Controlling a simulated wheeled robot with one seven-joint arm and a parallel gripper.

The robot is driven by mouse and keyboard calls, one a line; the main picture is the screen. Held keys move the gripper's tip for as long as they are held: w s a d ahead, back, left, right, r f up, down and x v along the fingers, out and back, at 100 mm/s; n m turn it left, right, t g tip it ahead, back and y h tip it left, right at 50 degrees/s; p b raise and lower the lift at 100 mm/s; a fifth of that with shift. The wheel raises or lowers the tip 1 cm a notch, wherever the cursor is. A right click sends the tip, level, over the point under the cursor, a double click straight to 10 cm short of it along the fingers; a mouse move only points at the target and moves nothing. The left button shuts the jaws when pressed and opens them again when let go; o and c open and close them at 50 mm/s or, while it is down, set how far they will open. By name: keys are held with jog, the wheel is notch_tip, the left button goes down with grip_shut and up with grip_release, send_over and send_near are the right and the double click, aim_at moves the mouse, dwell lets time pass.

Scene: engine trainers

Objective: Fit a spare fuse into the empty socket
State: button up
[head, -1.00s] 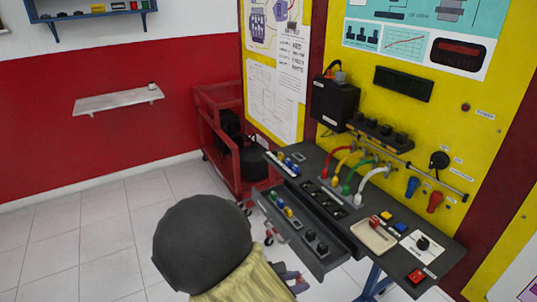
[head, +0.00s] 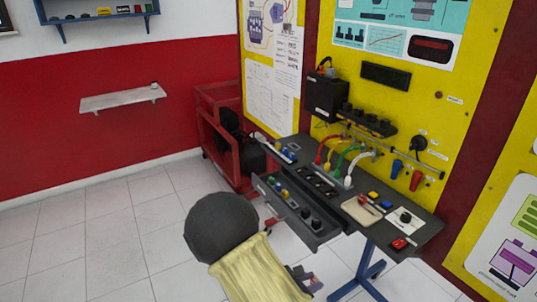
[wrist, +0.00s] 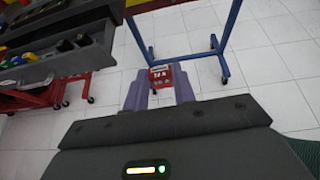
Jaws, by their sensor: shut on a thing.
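My gripper (wrist: 160,88) has purple fingers and is shut on a small red block with a pale label (wrist: 160,76), which looks like a spare fuse. In the head view my gripper (head: 303,282) is low, in front of the bench and apart from it; the held block cannot be made out there. On the dark bench top (head: 335,207), a white strip with blue and yellow pieces (head: 277,149) lies at the left end. A row of black sockets (head: 318,183) sits near the front edge. I cannot tell which socket is empty.
An open drawer (head: 300,222) with coloured pieces and black knobs juts out from the bench front. Red, yellow, green and white leads (head: 350,160) arch over the bench. A beige tray (head: 358,213) lies to the right. A red cart (head: 225,135) stands left. The floor in front is clear.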

jog(key=w+d+f, duration=0.1)
jog(key=d+f, duration=0.5)
jog(key=f, duration=0.3)
jog(key=shift+w+d+f+y, duration=0.15)
jog(key=shift+w+d+y, duration=0.1)
jog(key=shift+y, duration=0.15)
jog(key=shift+n, duration=0.3)
